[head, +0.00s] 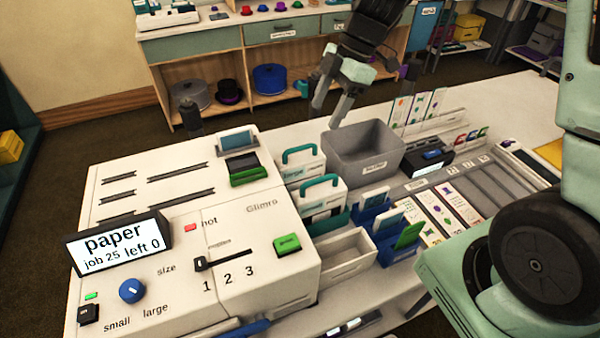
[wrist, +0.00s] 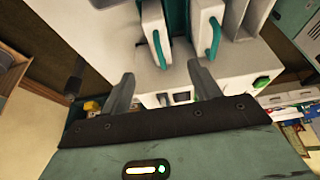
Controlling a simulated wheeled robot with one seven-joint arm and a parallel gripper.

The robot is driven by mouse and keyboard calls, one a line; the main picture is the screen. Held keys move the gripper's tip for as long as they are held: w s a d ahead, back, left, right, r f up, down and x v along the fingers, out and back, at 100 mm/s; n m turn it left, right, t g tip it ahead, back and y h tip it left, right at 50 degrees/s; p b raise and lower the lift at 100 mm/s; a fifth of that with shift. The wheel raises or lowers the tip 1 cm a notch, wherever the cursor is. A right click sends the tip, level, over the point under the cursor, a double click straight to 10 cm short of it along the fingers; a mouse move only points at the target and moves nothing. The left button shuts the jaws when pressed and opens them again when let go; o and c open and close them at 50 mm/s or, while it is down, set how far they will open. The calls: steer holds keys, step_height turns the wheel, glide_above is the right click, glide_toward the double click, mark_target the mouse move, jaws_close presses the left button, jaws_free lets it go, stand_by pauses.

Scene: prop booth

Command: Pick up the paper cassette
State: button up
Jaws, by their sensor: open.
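Two white cassettes with teal handles stand upright beside the printer in the head view, a rear one (head: 298,172) and a front one (head: 322,200). Their labels are too small to read surely, so I cannot tell which is the paper one. In the wrist view, two white bodies with teal handles, a left one (wrist: 154,18) and a right one (wrist: 202,14), show beyond the fingertips. My gripper (head: 326,112) is open and empty above and behind the cassettes, near the grey bin; it also shows in the wrist view (wrist: 161,75).
The white printer (head: 240,225) has a display (head: 118,242) reading "paper, job 25 left 0". A grey bin (head: 362,155) stands right of the rear cassette. A white open tray (head: 345,258) and blue holders (head: 372,215) are in front. Card racks and slots fill the right.

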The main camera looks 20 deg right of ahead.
mark_target(310, 145)
steer(key=p+x, duration=0.1)
steer(key=x, duration=0.8)
steer(key=shift+p, duration=0.35)
steer(key=shift+a+p+x, duration=0.1)
steer(key=shift+p+x, duration=0.4)
steer(key=shift+x, duration=0.85)
steer(key=shift+a+p+x, duration=0.15)
steer(key=shift+p+x, duration=0.35)
steer(key=shift+x, duration=0.85)
steer(key=shift+w+r, duration=0.1)
steer(key=shift+r, duration=0.05)
jaws_close()
